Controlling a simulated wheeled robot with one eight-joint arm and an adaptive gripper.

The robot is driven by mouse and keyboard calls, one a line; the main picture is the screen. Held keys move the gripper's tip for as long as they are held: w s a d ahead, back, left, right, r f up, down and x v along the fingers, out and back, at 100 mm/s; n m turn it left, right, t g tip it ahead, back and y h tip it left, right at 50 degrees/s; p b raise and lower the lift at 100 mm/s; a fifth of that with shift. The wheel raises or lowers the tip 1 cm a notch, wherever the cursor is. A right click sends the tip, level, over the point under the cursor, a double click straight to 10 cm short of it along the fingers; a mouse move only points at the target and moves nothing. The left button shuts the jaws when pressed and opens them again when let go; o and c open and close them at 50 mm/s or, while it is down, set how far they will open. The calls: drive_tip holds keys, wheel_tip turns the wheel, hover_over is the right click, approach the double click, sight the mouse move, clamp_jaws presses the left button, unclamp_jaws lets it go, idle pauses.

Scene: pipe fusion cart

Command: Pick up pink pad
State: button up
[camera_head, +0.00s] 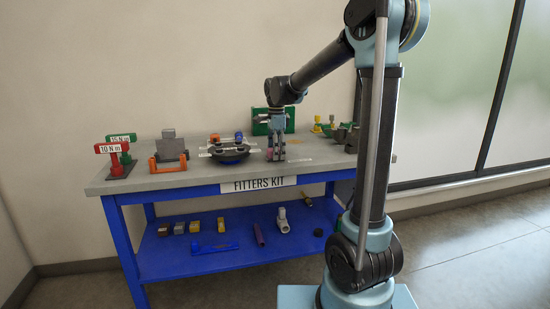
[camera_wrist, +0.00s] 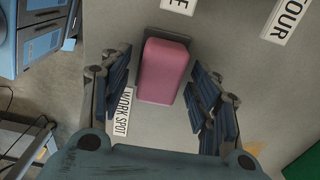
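The pink pad (camera_wrist: 163,72) is a rounded block on the grey tabletop. In the wrist view it lies between the two finger pads of my gripper (camera_wrist: 163,92), with a gap on both sides. My gripper is open and points down over it. In the head view my gripper (camera_head: 276,152) is low over the table, and a little pink of the pad (camera_head: 269,154) shows beside the fingers. The gripper hides most of the pad there.
The grey-topped blue table (camera_head: 185,181) bears a black round tray (camera_head: 230,155) left of the gripper. A green panel (camera_head: 273,122) stands behind. Green and yellow parts (camera_head: 325,127) lie to the right. A "WORK SPOT" label (camera_wrist: 123,112) is beside the pad.

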drive_tip(key=c, duration=1.1)
wheel_tip(320, 180, up, 10)
drive_tip(key=shift+r, duration=0.1)
